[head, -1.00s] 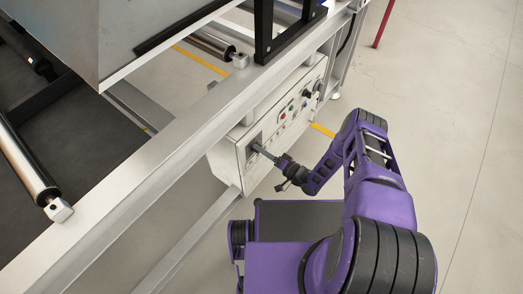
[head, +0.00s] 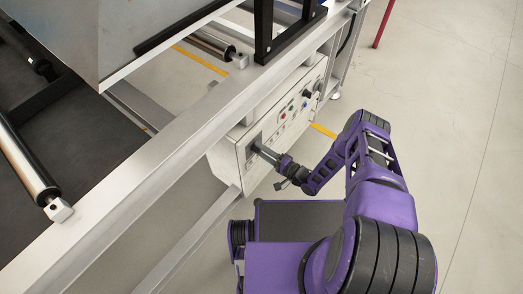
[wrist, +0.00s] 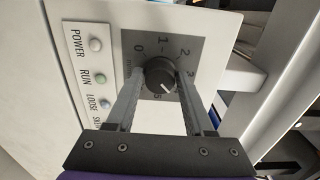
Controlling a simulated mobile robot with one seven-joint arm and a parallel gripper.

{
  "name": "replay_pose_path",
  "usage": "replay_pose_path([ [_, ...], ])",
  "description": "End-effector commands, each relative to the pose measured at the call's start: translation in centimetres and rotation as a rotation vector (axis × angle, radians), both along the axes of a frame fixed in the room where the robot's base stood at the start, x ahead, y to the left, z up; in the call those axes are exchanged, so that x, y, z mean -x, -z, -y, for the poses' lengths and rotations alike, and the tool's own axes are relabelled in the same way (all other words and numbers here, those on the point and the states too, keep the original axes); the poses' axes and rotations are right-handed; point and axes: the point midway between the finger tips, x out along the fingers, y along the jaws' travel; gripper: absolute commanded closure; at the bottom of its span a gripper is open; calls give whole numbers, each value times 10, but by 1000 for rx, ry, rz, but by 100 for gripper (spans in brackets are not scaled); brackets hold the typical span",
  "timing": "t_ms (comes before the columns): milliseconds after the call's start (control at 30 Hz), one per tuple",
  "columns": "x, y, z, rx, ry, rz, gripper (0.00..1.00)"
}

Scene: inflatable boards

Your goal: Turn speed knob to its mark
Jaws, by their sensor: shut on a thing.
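The speed knob (wrist: 162,75) is a round dark knob on a grey dial plate (wrist: 130,42) in the wrist view. Numbers 0, 1, 2, 3 and 5 show around it; the place between 3 and 5 is partly hidden by a finger. The knob's white pointer line points down and right, between 3 and 5. I cannot make out a separate target mark. My gripper (head: 256,149) is shut on the knob, one finger at each side. In the head view the fingers meet the panel's near end and hide the knob.
The white control box (head: 236,165) hangs under the machine's metal frame rail (head: 170,160). Open floor (head: 460,120) lies to the right.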

Motion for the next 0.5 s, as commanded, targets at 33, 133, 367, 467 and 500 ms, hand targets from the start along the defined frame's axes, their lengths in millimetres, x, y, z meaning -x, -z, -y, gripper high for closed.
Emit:
replay_pose_path([
  [33,-2,-1,-1,-3,1,3,100],
  [133,-2,-1,-1,-2,1,4,100],
  [367,-1,-1,-1,-1,0,4,24],
  [467,-1,-1,-1,0,0,3,17],
  [500,-1,-1,-1,0,0,3,17],
])
